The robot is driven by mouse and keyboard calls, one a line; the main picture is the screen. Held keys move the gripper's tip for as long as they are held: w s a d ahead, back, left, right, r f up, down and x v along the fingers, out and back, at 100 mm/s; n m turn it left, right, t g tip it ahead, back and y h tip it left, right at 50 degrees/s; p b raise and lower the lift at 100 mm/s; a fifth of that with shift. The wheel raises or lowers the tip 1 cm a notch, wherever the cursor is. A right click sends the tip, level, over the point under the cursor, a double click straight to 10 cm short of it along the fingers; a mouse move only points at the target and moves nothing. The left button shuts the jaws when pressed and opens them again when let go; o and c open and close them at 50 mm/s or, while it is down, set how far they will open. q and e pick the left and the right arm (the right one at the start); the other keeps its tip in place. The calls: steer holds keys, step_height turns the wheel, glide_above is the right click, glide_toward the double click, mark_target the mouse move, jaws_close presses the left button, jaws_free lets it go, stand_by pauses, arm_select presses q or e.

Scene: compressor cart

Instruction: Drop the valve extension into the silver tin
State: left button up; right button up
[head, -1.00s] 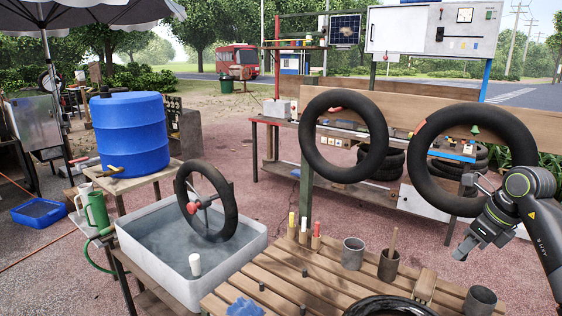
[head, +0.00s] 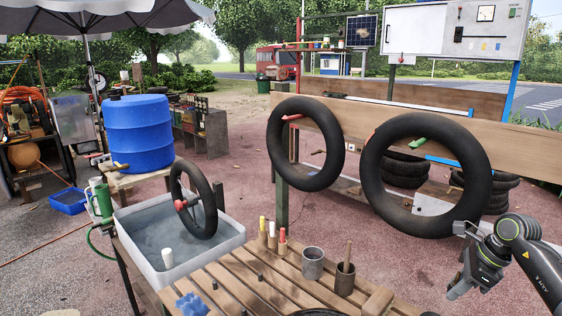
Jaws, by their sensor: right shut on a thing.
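My right gripper (head: 454,291) is at the lower right of the head view, held in the air beyond the right end of the slatted bench, pointing down and left. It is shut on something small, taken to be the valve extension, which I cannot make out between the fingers. A plain grey-silver tin (head: 313,263) stands upright on the bench, well to the left of the gripper and apart from it. I cannot see its inside floor. My left gripper is out of view.
A darker tin with a stick (head: 345,279) stands right beside the silver one. Marker-like sticks (head: 272,235) stand to its left. The slatted bench (head: 228,268) also carries a blue cloth (head: 191,304). Two hanging tyres (head: 425,216) and a water tub (head: 226,242) lie beyond.

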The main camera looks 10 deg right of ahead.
steer(key=shift+f, duration=0.15)
steer(key=shift+a+f+b, duration=0.1)
steer(key=shift+f+b, duration=0.35)
steer(key=shift+f, duration=0.45)
steer(key=shift+f+b, duration=0.55)
steer(key=shift+f, duration=1.4)
steer(key=o, duration=1)
steer(key=shift+r, duration=0.1)
steer(key=s+d+r+b, duration=0.4)
steer(key=s+d, duration=0.4)
steer(key=d, duration=0.3)
steer(key=shift+s+d+r+b, duration=0.15)
steer(key=shift+r+b, duration=0.05)
steer(key=shift+b, duration=0.2)
